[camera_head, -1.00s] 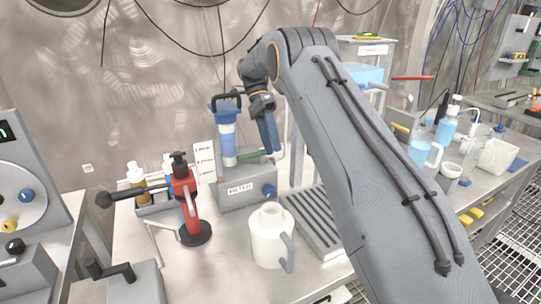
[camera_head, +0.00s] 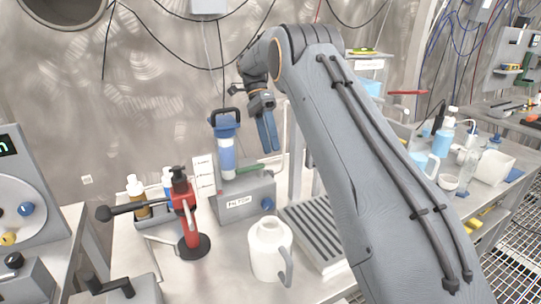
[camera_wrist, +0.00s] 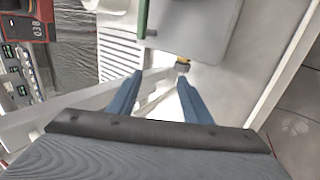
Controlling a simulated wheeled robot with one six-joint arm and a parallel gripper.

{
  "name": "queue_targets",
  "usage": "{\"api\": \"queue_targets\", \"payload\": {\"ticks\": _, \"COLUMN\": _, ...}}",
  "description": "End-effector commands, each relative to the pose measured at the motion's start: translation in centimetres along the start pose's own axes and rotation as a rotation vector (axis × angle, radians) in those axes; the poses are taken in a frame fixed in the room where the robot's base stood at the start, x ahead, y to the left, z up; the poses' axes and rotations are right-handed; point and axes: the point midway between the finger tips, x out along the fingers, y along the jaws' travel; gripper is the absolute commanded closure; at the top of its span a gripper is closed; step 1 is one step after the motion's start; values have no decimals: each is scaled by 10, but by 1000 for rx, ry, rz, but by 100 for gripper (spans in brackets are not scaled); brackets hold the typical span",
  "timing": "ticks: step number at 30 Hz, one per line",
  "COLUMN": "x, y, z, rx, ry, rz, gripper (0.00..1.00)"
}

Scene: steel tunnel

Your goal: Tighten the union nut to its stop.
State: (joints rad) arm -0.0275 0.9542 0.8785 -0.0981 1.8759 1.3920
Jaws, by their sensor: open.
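The filter unit is a grey box (camera_head: 238,206) labelled FILTER, with a clear and blue cartridge (camera_head: 226,158) standing upright on it. The cartridge has a blue top (camera_head: 224,122) with a black loop handle. A round blue fitting (camera_head: 267,203) sits on the box's right front. I cannot tell for sure which part is the union nut. My gripper (camera_head: 270,150) is open and empty, fingers down, right of the cartridge and above the box, apart from both. In the wrist view its blue fingers (camera_wrist: 160,76) are spread; a small yellow and black part (camera_wrist: 182,66) lies just beyond them.
A green lever (camera_head: 248,169) lies over the box. A white jug (camera_head: 270,250) stands in front, a red stand tool (camera_head: 187,212) to the left, and bottles (camera_head: 137,194) behind that. A ribbed tray (camera_head: 318,232) lies right of the box.

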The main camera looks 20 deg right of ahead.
Motion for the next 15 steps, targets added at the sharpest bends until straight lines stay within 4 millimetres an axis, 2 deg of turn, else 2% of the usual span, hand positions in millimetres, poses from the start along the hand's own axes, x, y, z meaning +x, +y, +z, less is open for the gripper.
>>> {"api": "queue_targets", "payload": {"ticks": 1, "x": -3, "y": 6, "z": 0, "rx": -2, "ry": 0, "rz": -28, "gripper": 55}}
{"api": "queue_targets", "payload": {"ticks": 15, "x": 8, "y": 0, "z": 0, "rx": -5, "ry": -2, "rz": -360, "gripper": 55}}
